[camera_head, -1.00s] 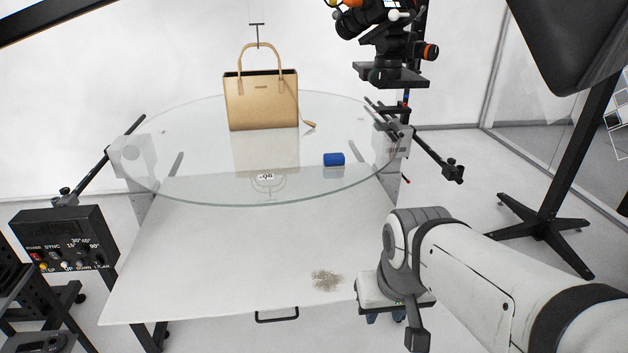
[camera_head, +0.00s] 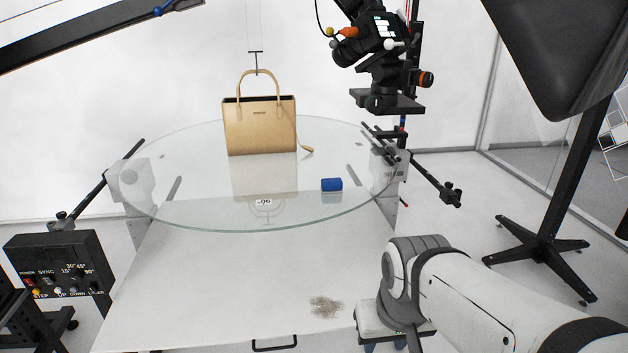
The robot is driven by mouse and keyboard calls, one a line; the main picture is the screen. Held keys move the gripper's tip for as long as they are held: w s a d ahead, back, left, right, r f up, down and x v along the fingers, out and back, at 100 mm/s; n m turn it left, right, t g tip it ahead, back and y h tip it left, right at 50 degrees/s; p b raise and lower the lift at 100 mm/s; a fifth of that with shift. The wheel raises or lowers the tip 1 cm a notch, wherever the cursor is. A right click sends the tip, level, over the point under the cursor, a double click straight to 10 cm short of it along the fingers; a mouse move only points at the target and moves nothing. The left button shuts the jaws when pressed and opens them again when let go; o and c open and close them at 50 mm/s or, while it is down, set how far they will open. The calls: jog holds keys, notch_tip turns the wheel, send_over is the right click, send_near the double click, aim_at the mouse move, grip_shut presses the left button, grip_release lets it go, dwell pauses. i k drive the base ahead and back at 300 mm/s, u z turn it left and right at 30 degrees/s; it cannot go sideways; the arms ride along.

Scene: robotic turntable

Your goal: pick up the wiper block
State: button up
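A small blue block (camera_head: 332,184), which I take to be the wiper block, lies on the right part of the round glass turntable (camera_head: 290,225). It is in front and to the right of a tan handbag (camera_head: 260,128) and apart from it. My arm (camera_head: 455,295) reaches in from the lower right, well to the front and right of the block. No gripper fingers can be made out, and nothing touches the block.
A white table (camera_head: 190,290) with a patch of grey-brown debris (camera_head: 325,306) extends in front of the glass. A camera rig (camera_head: 385,60) stands at the back right. A control box (camera_head: 58,268) is at left. A black stand (camera_head: 548,240) is at right.

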aim_at(328, 186)
jog(key=z, duration=3.2)
jog(key=k, duration=1.25)
jog(key=u, duration=2.05)
jog(key=i, duration=1)
jog(key=u, duration=0.1)
